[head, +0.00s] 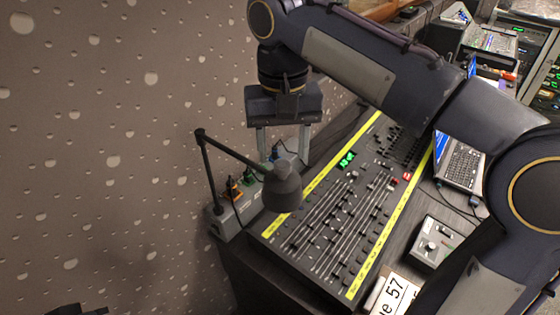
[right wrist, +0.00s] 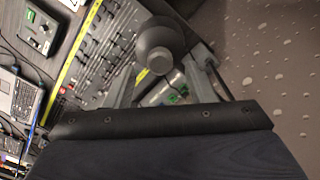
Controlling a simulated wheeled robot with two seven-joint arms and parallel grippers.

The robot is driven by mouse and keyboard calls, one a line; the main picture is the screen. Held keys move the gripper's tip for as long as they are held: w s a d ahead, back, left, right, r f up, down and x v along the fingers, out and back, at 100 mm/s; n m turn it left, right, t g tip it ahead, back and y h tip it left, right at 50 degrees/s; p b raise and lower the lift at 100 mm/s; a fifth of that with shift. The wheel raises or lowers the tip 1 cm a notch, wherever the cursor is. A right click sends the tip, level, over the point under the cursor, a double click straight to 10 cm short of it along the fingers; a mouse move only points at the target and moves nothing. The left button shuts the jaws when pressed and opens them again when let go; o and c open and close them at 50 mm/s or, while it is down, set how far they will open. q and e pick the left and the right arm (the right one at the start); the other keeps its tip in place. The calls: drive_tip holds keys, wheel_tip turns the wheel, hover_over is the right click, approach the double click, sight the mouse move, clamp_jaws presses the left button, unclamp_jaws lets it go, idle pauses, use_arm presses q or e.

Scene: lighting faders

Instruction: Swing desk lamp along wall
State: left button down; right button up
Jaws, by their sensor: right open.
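The desk lamp is dark grey, with a thin post (head: 208,172) at the wall side, a jointed arm (head: 232,149) reaching right, and a rounded shade (head: 283,188) over the mixing console's near left part. My right gripper (head: 283,148) points down just behind the shade in the head view, its two fingers wide apart with nothing seen gripped. In the right wrist view the shade (right wrist: 160,45) shows beyond and between the spread fingers (right wrist: 160,85); I cannot tell whether they touch the lamp. A dark bit at the bottom left edge may be my left gripper (head: 78,310); its jaws cannot be made out.
The fader console (head: 330,225) with yellow strips lies under the shade. A power strip with coloured plugs (head: 240,205) runs by the speckled wall (head: 110,130). A small control box (head: 435,242), a laptop (head: 460,165) and a white sign (head: 393,297) are to the right.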

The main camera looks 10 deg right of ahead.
sight(282, 163)
drive_tip(key=shift+f, duration=2.15)
clamp_jaws()
